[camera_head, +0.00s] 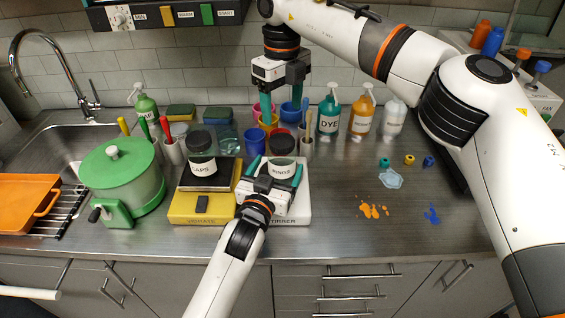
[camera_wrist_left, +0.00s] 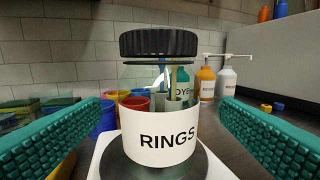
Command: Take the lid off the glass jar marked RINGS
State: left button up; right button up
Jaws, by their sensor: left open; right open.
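The glass jar marked RINGS (camera_head: 281,168) stands upright on a white scale-like device (camera_head: 290,215), with its black ribbed lid (camera_head: 282,145) on top. In the left wrist view the jar (camera_wrist_left: 160,135) is centred, its lid (camera_wrist_left: 158,42) seated on the neck, slightly raised above the glass shoulder. My left gripper (camera_head: 275,172) is open, its teal fingers on either side of the jar at label height, with gaps visible on both sides in the wrist view. My right gripper (camera_head: 281,106) points down behind the jar, above the coloured cups; it is open and empty.
A black-lidded CAPS jar (camera_head: 202,166) stands left of the RINGS jar on a yellow device (camera_head: 190,208). Coloured cups (camera_head: 256,142) stand behind, with a DYE bottle (camera_head: 328,124) to the right. A green pot (camera_head: 120,170) is at left.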

aim_at(278, 168)
pick_arm(q)
jog(key=x, duration=0.3)
jog(key=shift+w, duration=0.1)
pick_arm(e)
jog(key=shift+w, duration=0.15)
pick_arm(q)
jog(key=shift+w+d+r, duration=0.1)
jog(key=shift+w+d, duration=0.1)
jog(key=shift+w, duration=0.35)
pick_arm(e)
jog(key=shift+s+r, duration=0.1)
jog(key=shift+s, duration=0.15)
pick_arm(q)
jog(key=shift+w, duration=0.15)
pick_arm(e)
jog(key=shift+w, duration=0.1)
